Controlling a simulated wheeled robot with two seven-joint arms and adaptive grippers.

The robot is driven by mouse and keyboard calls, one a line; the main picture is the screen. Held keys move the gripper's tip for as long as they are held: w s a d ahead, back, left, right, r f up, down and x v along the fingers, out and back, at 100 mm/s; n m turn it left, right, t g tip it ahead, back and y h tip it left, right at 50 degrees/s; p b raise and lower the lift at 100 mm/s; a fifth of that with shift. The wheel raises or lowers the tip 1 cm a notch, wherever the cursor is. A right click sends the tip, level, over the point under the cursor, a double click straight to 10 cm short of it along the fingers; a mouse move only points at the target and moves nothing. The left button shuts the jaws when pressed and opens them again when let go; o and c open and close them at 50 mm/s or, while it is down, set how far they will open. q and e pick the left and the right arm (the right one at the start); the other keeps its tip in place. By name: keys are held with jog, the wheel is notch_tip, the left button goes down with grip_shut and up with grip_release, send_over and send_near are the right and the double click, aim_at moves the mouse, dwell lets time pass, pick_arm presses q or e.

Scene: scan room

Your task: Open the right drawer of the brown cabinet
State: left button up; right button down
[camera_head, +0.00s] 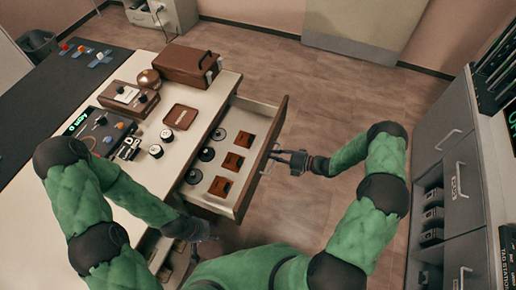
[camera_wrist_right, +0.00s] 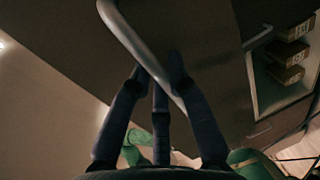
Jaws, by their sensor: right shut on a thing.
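The right drawer (camera_head: 225,205) of the cabinet stands pulled out, its brown front (camera_head: 247,185) facing right in the head view. Its metal bar handle (camera_head: 268,161) also crosses the right wrist view (camera_wrist_right: 133,38). My right gripper (camera_head: 278,157) is shut on this handle, and its dark fingers (camera_wrist_right: 160,85) sit around the bar in the wrist view. The cabinet has a pale top (camera_head: 207,105). My left gripper (camera_head: 197,234) is low beside the near end of the cabinet, and its fingers are too unclear to read.
Inside the drawer are several brown boxes (camera_head: 233,162) and dark round pieces (camera_head: 206,154). A brown case (camera_head: 187,66), a tray (camera_head: 181,117) and control boxes (camera_head: 129,97) stand on the top. Grey cabinets (camera_head: 455,150) line the right side. Open floor (camera_head: 330,100) lies between.

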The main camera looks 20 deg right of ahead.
jog(key=f+v, duration=0.1)
jog(key=v, duration=0.6)
jog(key=shift+s+d+f, duration=0.25)
jog(key=shift+f, duration=0.05)
jog(key=c, duration=1.2)
grip_release()
jog(key=shift+o, duration=0.2)
jog(key=shift+d, duration=0.1)
jog(key=v, duration=1.1)
jog(key=shift+s+d, duration=0.2)
jog(key=shift+d, duration=0.15)
jog(key=shift+r, duration=0.15)
